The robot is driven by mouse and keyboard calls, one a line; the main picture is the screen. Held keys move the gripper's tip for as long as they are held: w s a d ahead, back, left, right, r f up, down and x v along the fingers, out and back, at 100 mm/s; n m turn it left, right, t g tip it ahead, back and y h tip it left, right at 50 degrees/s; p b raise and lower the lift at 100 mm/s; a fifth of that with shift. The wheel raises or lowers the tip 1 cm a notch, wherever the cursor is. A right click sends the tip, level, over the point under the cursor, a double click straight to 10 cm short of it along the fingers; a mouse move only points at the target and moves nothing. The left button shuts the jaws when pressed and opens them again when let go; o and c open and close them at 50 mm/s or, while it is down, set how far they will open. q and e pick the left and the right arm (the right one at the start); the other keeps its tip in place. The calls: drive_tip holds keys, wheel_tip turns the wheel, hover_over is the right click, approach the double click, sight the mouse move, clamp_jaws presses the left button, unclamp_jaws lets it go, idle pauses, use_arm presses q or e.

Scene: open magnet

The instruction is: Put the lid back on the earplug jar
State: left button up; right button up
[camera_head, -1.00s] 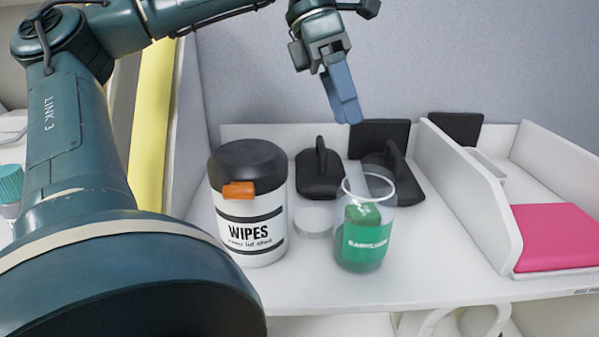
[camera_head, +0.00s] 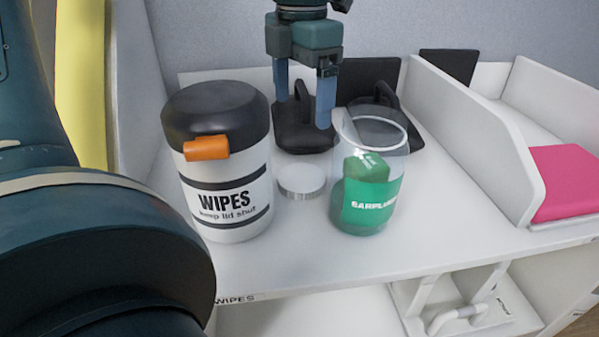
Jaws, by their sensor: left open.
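The earplug jar (camera_head: 369,200) stands upright and uncovered on the white shelf. It is clear, with a green label and a green packet inside. The lid (camera_head: 301,181), a pale disc with a ridged silvery rim, lies flat on the shelf between the wipes tub and the jar. My left gripper (camera_head: 302,112) comes down from the top, its two blue fingers spread apart and empty. It is above and behind the lid in the picture, clear of the jar. My right gripper is not in view.
A wipes tub (camera_head: 228,200) with a black top and orange tab stands left of the lid, close by. Black padded items (camera_head: 300,128) lie behind. A white divider (camera_head: 470,125) and a pink pad (camera_head: 566,180) are on the right. The shelf's front edge (camera_head: 400,270) is bare.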

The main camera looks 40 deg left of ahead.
use_arm(q)
drive_tip(key=shift+f, duration=0.1)
hover_over(299, 178)
drive_tip(key=f, duration=0.8)
drive_tip(key=shift+w+a, duration=0.15)
drive_tip(key=shift+w, duration=0.2)
drive_tip(key=shift+r, duration=0.1)
drive_tip(key=f, duration=0.5)
drive_tip(key=shift+s+f, duration=0.15)
drive_tip(key=shift+s, duration=0.1)
drive_tip(key=c, duration=0.7)
